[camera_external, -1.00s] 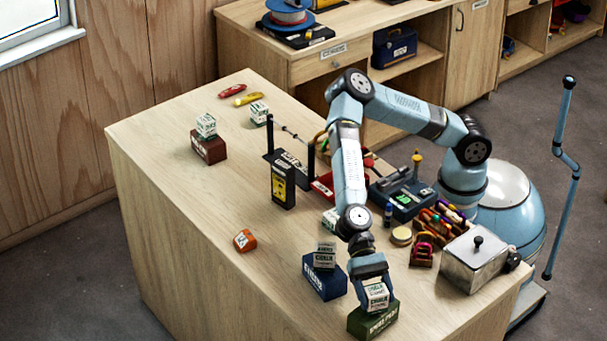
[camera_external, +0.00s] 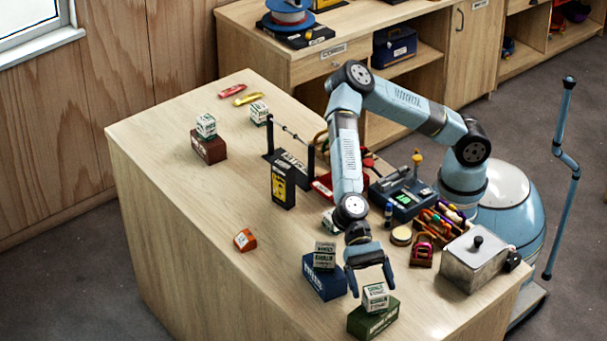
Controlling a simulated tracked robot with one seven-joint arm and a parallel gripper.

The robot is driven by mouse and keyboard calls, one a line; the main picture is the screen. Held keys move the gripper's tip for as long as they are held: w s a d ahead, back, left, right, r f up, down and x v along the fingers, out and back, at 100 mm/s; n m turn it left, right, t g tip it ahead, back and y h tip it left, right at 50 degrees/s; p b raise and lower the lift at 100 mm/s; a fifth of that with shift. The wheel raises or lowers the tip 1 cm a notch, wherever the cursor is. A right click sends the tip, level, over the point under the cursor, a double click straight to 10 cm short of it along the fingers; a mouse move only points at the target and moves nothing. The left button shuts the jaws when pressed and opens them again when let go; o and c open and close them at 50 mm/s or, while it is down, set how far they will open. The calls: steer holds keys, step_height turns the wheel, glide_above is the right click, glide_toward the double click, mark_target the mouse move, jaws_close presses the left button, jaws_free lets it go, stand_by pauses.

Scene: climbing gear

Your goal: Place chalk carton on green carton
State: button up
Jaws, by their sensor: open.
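The green carton (camera_external: 372,320) stands near the front edge of the table. A white chalk carton (camera_external: 375,297) with green print rests on top of it, turned slightly relative to it. My gripper (camera_external: 371,287) is open above and behind this chalk carton. Its two fingers are spread apart, and nothing is held. A further one (camera_external: 206,126) sits on the brown-red carton (camera_external: 209,148) at the far left. One more (camera_external: 259,113) stands on the table at the back.
A black carton with a yellow label (camera_external: 283,186) stands upright mid-table. An orange block (camera_external: 244,240) lies left of centre. A metal box (camera_external: 472,262) and a tray of coloured items (camera_external: 437,222) fill the right side. The left front of the tabletop is clear.

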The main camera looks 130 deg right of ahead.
steer(key=v, duration=0.9)
steer(key=s+f+n+g+h, duration=0.1)
steer(key=s+f+n+h, duration=0.2)
steer(key=s+n, duration=0.3)
steer(key=s+f+n+g+h, duration=0.1)
steer(key=s+f+n+h, duration=0.2)
steer(key=s, duration=0.5)
steer(key=s+d+r+n+h, duration=0.2)
steer(key=s+d+r+n, duration=0.2)
steer(key=s+d, duration=0.3)
steer(key=s+d+r+n+t+h, duration=0.1)
steer(key=s+d+r+n, duration=0.4)
steer(key=s, duration=0.9)
steer(key=s+d+r+n+t+h, duration=0.1)
steer(key=s+d+r+n+h, duration=0.2)
steer(key=s+d, duration=0.8)
step_height(320, 180, up, 3)
steer(key=shift+s+f+n, duration=0.25)
steer(key=shift+s+n, duration=0.1)
steer(key=shift+n, duration=0.45)
